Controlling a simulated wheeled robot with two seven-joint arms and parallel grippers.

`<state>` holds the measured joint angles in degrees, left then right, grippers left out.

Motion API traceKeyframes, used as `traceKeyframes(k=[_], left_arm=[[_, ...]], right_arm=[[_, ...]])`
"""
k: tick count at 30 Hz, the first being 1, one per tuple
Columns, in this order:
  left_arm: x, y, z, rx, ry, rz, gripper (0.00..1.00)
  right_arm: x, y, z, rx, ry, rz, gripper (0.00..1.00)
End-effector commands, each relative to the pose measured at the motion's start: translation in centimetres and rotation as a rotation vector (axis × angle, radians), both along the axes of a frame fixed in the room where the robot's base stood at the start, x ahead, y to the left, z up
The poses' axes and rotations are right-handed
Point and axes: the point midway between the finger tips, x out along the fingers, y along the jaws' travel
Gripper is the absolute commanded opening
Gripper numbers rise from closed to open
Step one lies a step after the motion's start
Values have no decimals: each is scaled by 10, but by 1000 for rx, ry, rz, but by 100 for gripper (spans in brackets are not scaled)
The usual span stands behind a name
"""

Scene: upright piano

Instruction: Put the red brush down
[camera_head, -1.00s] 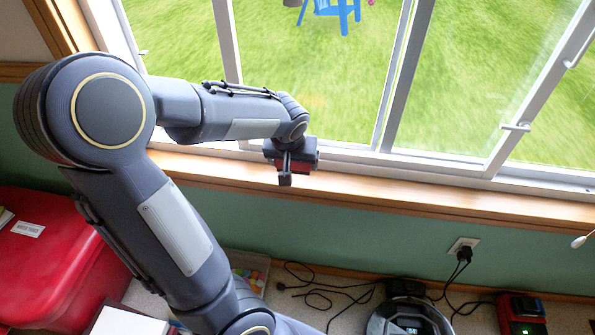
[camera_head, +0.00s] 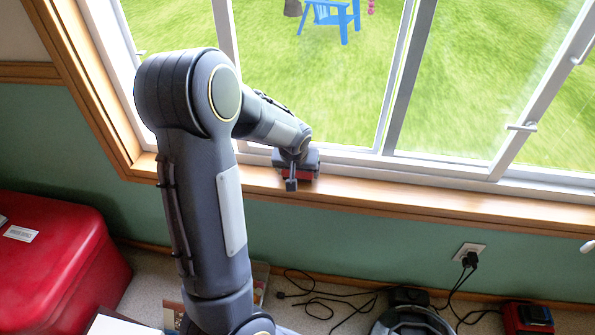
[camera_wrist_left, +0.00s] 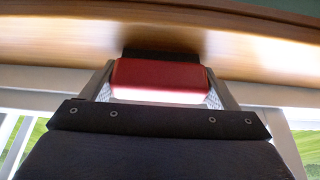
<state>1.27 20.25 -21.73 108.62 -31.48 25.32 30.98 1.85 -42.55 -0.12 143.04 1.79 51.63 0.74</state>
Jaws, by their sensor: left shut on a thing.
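My left gripper (camera_head: 294,178) is at the window sill (camera_head: 385,196), shut on the red brush (camera_wrist_left: 158,77). In the left wrist view the brush lies between the two fingers, with a dark strip on its far side, close to the wooden sill. I cannot tell whether it touches the wood. In the head view only a little red of the brush shows beneath the gripper; the rest is hidden. My right gripper is not in view.
The window frame (camera_head: 394,90) stands just behind the gripper. The sill is clear to the right. Below are a red box (camera_head: 60,250), a black round device (camera_head: 410,322), cables (camera_head: 325,302), a wall outlet (camera_head: 468,251) and a red device (camera_head: 527,318).

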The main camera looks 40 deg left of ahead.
Motion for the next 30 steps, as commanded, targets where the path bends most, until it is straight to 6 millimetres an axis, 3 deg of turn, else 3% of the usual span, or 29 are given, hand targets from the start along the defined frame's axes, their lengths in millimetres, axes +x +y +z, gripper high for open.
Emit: traceKeyframes(k=[6, 7, 11, 22, 30], left_arm=[[0, 0, -4, 0, 0, 0, 59], [0, 0, -4, 0, 0, 0, 83], [0, 0, -3, 0, 1, 0, 100], [-2, -1, 8, 1, -1, -1, 100], [-20, -11, 62, -1, -4, -1, 100]], right_arm=[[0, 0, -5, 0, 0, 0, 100], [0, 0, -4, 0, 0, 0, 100], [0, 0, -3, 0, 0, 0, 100], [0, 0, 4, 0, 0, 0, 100], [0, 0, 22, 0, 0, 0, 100]])
